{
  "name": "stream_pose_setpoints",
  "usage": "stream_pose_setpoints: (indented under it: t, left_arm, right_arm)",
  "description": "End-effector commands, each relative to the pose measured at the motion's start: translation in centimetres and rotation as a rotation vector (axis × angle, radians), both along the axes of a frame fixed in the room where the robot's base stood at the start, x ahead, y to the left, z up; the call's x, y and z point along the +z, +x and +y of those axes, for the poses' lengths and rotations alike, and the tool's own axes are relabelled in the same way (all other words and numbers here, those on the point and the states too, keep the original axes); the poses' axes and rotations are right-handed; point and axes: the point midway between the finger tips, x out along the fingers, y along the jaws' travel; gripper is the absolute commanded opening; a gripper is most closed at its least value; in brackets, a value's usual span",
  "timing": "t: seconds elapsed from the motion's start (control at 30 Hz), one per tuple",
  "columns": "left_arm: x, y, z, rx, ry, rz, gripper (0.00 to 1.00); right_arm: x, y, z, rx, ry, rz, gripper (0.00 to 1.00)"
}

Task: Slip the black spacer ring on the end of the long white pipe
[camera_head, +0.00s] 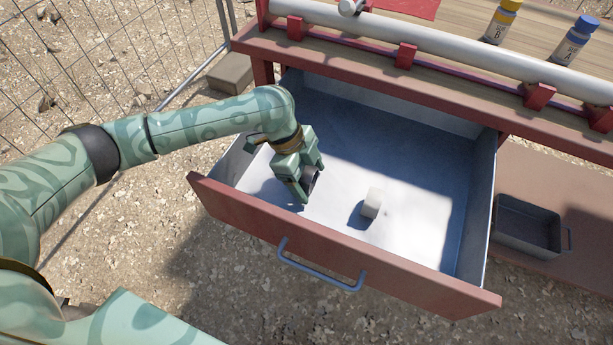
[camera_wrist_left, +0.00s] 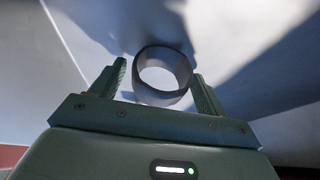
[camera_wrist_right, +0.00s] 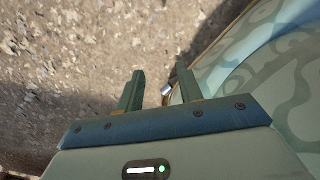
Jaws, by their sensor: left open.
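The black spacer ring (camera_wrist_left: 161,98) stands between the fingers of my left gripper (camera_wrist_left: 160,78) in the left wrist view, its round opening facing the camera. The fingers are open, one on each side, with a small gap visible. In the head view my left gripper (camera_head: 306,186) reaches down into the open drawer, and the dark ring (camera_head: 314,180) shows partly behind its fingers. The long white pipe (camera_head: 430,55) lies across red supports along the bench top. My right gripper (camera_wrist_right: 159,82) is open and empty over gravelly ground in the right wrist view.
A yellow-capped bottle (camera_head: 501,22) and a blue-capped bottle (camera_head: 573,41) stand behind the pipe. A metal bin (camera_head: 525,228) sits on the lower shelf at right.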

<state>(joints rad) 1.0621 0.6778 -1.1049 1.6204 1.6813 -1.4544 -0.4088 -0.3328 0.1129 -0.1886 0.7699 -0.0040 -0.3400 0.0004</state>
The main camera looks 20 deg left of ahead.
Motion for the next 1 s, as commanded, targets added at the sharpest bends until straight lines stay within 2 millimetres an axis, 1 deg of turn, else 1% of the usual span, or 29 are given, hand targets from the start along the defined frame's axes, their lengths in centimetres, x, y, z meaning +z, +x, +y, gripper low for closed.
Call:
stream_pose_setpoints:
  t: [0.2,0.23,0.33,0.37,0.47,0.57,0.6,0.73,1.0]
  left_arm:
    - [0.0,0.0,0.0,0.0,0.0,0.0,0.75]
    - [0.0,0.0,0.0,0.0,0.0,0.0,0.69]
    - [0.0,0.0,0.0,0.0,0.0,0.0,0.42]
    - [0.0,0.0,0.0,0.0,0.0,0.0,0.4]
    - [0.0,0.0,0.0,0.0,0.0,0.0,0.4]
    - [0.6,0.0,0.0,0.001,0.0,-0.002,0.4]
    - [1.1,0.0,0.0,0.001,0.001,-0.004,0.4]
    - [3.0,0.1,0.0,0.001,0.001,-0.007,0.4]
    - [6.3,0.0,0.0,0.0,0.0,-0.005,0.4]
  right_arm:
    - [0.0,0.0,0.0,0.0,0.0,0.0,0.36]
    - [0.0,0.0,0.0,0.0,0.0,0.0,0.36]
    - [0.0,0.0,0.0,0.0,0.0,0.0,0.36]
    - [0.0,0.0,0.0,0.0,0.0,0.0,0.36]
    - [0.0,0.0,0.0,0.0,0.0,0.0,0.36]
    - [0.4,0.3,0.0,-0.003,0.001,-0.009,0.36]
    - [0.7,0.5,0.0,-0.006,0.002,-0.017,0.36]
    - [1.7,-0.4,1.0,-0.038,0.016,-0.018,0.36]
    - [3.8,-0.2,1.9,-0.072,0.031,-0.047,0.36]
